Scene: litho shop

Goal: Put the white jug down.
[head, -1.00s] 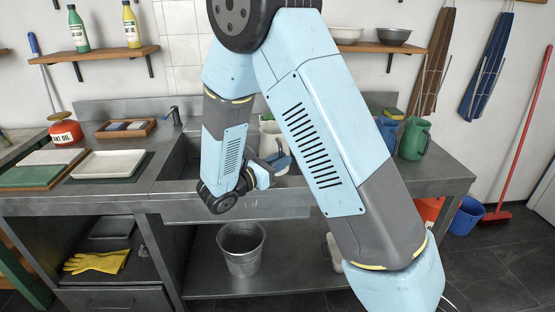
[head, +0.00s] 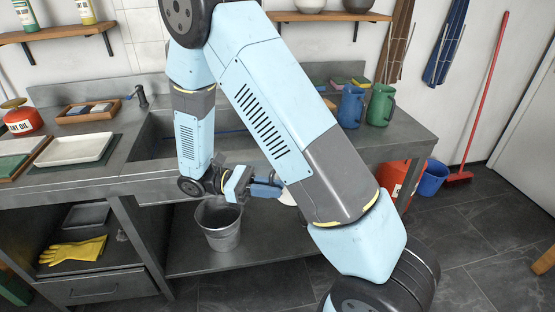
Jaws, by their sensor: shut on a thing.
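My gripper (head: 268,186) is in front of the sink bench, just below its front edge in the picture and to the right of the metal bucket. Its blue fingers point right, towards my own arm. A small white patch, seemingly the white jug (head: 288,198), shows right at the fingertips. The gripper is shut on it. Most of the jug is hidden behind my arm, so I cannot tell its tilt or whether anything is under it.
A metal bucket (head: 219,224) stands on the lower shelf (head: 190,258). The sink (head: 150,150) is above. Blue (head: 351,106) and green (head: 380,105) jugs stand on the bench's right. A red container (head: 395,180) and blue bucket (head: 432,178) are on the floor. Open floor lies at front right.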

